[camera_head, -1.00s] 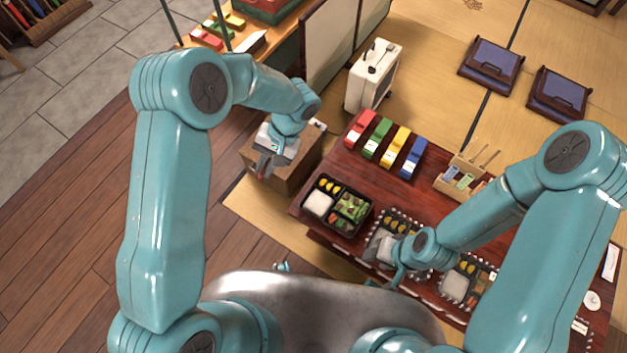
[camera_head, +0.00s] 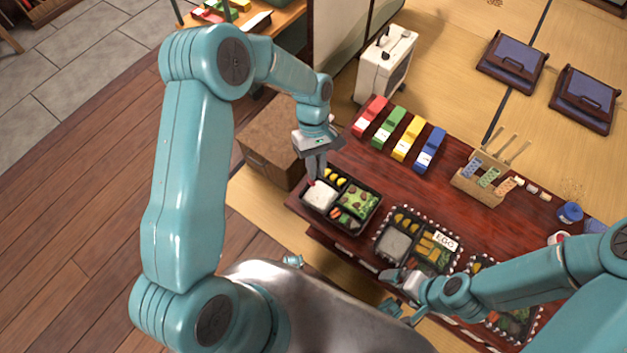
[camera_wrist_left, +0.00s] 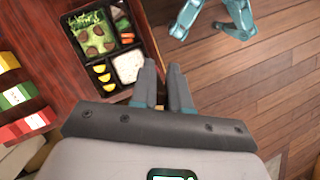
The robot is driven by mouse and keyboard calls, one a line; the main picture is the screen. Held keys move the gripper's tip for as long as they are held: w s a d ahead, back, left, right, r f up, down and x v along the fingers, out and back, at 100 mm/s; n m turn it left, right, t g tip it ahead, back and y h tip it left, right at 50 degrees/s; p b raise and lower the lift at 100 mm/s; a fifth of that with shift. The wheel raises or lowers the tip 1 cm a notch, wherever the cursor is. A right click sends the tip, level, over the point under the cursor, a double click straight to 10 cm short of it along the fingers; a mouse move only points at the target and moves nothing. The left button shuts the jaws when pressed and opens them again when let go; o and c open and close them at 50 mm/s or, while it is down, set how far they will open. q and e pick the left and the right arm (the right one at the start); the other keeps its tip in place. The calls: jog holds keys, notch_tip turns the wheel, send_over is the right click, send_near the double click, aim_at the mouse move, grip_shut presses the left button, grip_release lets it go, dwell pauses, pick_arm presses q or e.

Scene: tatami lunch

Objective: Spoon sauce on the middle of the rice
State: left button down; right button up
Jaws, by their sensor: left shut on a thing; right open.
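The rice (camera_head: 320,197) is a white block in the left compartment of the nearest black lunch box (camera_head: 349,233). It also shows in the left wrist view (camera_wrist_left: 128,66), just beyond the fingers. My left gripper (camera_head: 315,177) points down over the rice's far left edge. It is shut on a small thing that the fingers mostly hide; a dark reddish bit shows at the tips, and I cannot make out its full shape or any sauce. My right gripper (camera_head: 394,292) is open and low at the table's front edge, near the second lunch box (camera_head: 404,262).
The same box holds yellow slices, greens and brown pieces. A wooden holder (camera_head: 478,186) stands at right. A brown box (camera_head: 271,142) is left of my left gripper.

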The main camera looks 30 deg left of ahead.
pick_arm(q)
jog(key=w+a+f+n+t+h+b, duration=0.1)
jog(key=f+n+t+b, duration=0.1)
jog(key=f+b, duration=0.3)
jog(key=w+a+f+n+t+h+b, duration=0.1)
jog(key=w+a+f+n+t+b, duration=0.1)
jog(key=f+n+b, duration=0.3)
jog(key=shift+f, duration=1.35)
pick_arm(e)
notch_tip(320, 180, down, 13)
jog(key=shift+d, duration=0.15)
pick_arm(q)
jog(key=shift+w+f+b, duration=0.1)
jog(key=shift+f+b, duration=0.55)
jog(key=shift+f, duration=0.1)
pick_arm(e)
jog(key=shift+f, duration=0.5)
pick_arm(q)
jog(key=shift+d, duration=0.15)
jog(key=shift+d+r, duration=0.1)
jog(key=shift+d, duration=0.9)
pick_arm(e)
jog(key=shift+r, duration=0.3)
pick_arm(q)
jog(key=shift+p, duration=0.3)
